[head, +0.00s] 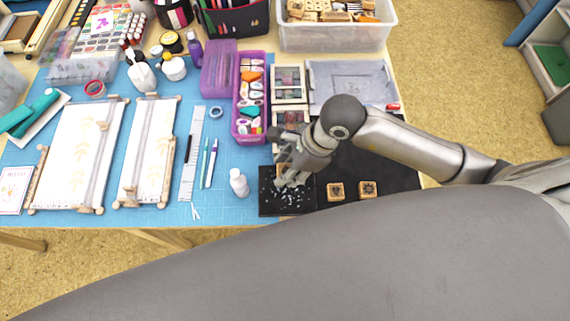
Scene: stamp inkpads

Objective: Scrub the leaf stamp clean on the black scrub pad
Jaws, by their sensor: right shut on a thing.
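The black scrub pad (279,207) lies near the front edge of the table and carries pale bluish-white specks. My right gripper (285,181) reaches down over the pad's upper part and is shut on a small stamp. A sliver of its wooden body seems to show between the fingers. Its stamping face is hidden, so I cannot see the leaf design or tell for sure whether it touches the pad. Two more wooden stamps, one (336,191) with a dark motif and another (368,189) beside it, lie on the dark mat to the right. My left gripper is not in view.
A white bottle (239,183) stands just left of the pad. The dark mat (392,165) is mostly clear. Two framed paper scrolls (79,155) (147,155) lie left.

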